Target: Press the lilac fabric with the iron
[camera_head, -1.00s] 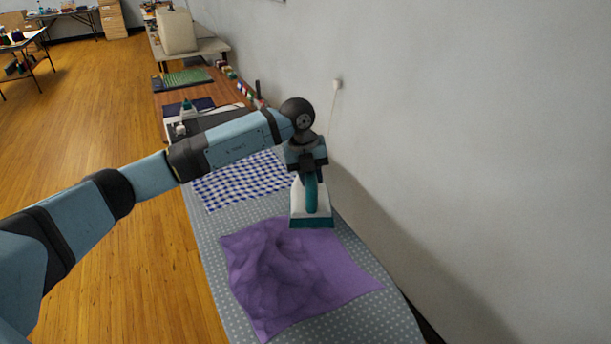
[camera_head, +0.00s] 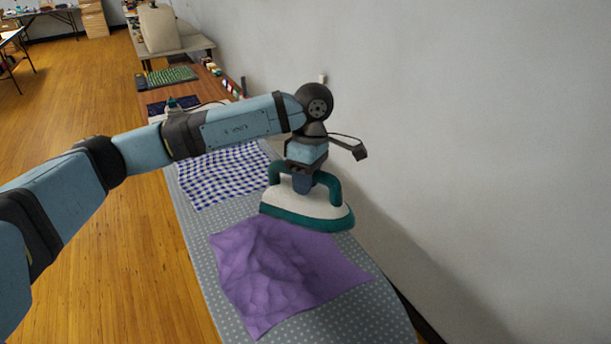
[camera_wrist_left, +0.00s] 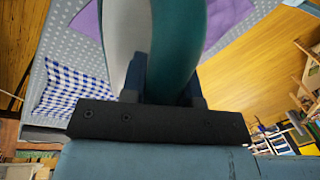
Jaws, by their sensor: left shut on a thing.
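The lilac fabric (camera_head: 275,275) lies rumpled, with raised folds, on the grey dotted ironing board (camera_head: 215,232). A corner of it shows in the left wrist view (camera_wrist_left: 90,22). The white and teal iron (camera_head: 305,206) is at the fabric's far edge, its long side across the board. I cannot tell whether its sole touches the cloth. My left gripper (camera_head: 303,182) is shut on the iron's teal handle from above. In the left wrist view the iron (camera_wrist_left: 180,40) fills the middle, between the fingers. My right gripper is not in view.
A blue and white checked cloth (camera_head: 222,172) lies on the board beyond the iron. The wall (camera_head: 480,150) runs close along the board's right side. A brown table (camera_head: 205,85) with several items stands behind. Wooden floor is open on the left.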

